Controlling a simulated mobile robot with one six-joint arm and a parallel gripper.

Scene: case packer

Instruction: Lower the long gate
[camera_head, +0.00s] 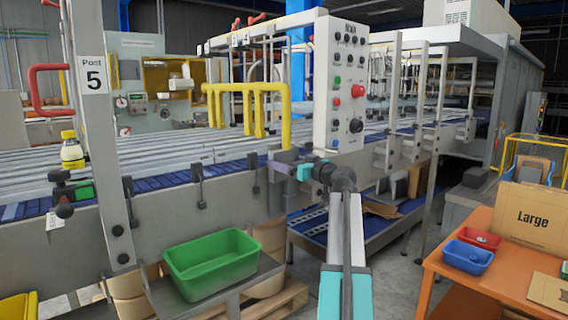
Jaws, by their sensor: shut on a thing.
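The long gate appears to be the yellow comb-like bar (246,88) above the conveyor, with several prongs hanging down and a post at its right end. The bar stands raised and roughly level, its prong tips close above the conveyor rollers. My gripper (284,160) is at the foot of that right-hand post, beside the conveyor's side rail. It is shut on the gate's lower end, as far as I can see. The fingertips are small and partly hidden, so the exact grip point is unclear.
A control panel (341,85) with buttons and a red knob stands just right of my gripper. A green bin (210,264) sits on a shelf below the rail. A bottle (72,150) stands at left. An orange table (470,262) with red and blue trays is at right.

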